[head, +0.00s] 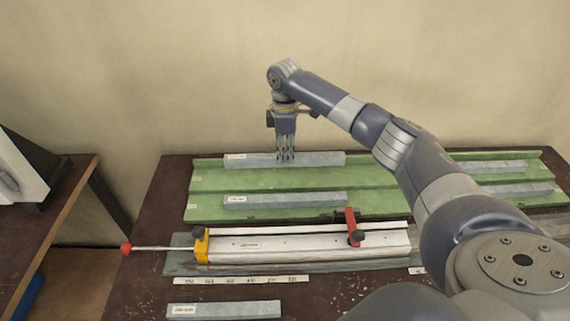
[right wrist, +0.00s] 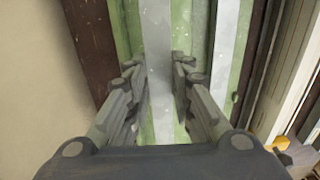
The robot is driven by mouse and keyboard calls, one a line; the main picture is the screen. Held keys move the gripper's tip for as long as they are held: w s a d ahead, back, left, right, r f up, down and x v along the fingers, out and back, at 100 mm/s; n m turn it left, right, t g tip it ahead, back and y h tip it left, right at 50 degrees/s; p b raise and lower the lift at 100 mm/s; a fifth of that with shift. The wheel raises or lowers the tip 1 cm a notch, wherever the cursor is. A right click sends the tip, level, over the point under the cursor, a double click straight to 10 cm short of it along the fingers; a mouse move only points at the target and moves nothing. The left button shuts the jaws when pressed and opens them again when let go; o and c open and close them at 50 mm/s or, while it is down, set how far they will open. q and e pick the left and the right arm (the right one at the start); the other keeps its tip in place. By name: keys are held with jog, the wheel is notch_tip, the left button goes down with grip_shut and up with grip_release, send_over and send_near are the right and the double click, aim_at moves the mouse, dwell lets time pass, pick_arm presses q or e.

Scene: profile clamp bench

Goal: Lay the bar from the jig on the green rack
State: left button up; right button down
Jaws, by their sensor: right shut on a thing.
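A grey bar (head: 320,158) with a label at its left end lies along the back row of the green rack (head: 270,180). My right gripper (head: 285,157) points down and is shut on this bar, left of its right half. In the right wrist view the bar (right wrist: 157,45) runs between the two fingers (right wrist: 160,78), over green rack surface. I cannot tell whether it rests fully on the rack. The jig (head: 280,244), a long pale channel with a red clamp (head: 352,228) and a yellow end block (head: 201,245), lies in front of the rack. My left gripper is out of view.
Other grey bars lie on the rack: one front left (head: 285,199), one front right (head: 515,190), one back right (head: 492,166). A labelled bar (head: 224,310) lies on the table front. A rod with a red knob (head: 126,248) sticks out left of the jig.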

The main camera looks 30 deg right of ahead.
aim_at(285, 164)
notch_tip(285, 164, down, 4)
jog(key=shift+f+p, duration=0.25)
jog(key=shift+p, duration=0.25)
jog(key=shift+f, duration=0.2)
jog(key=shift+f, duration=0.1)
jog(key=c, duration=1.4)
grip_release()
notch_tip(285, 164, up, 12)
jog(key=shift+r+b, duration=0.15)
jog(key=shift+b, duration=0.85)
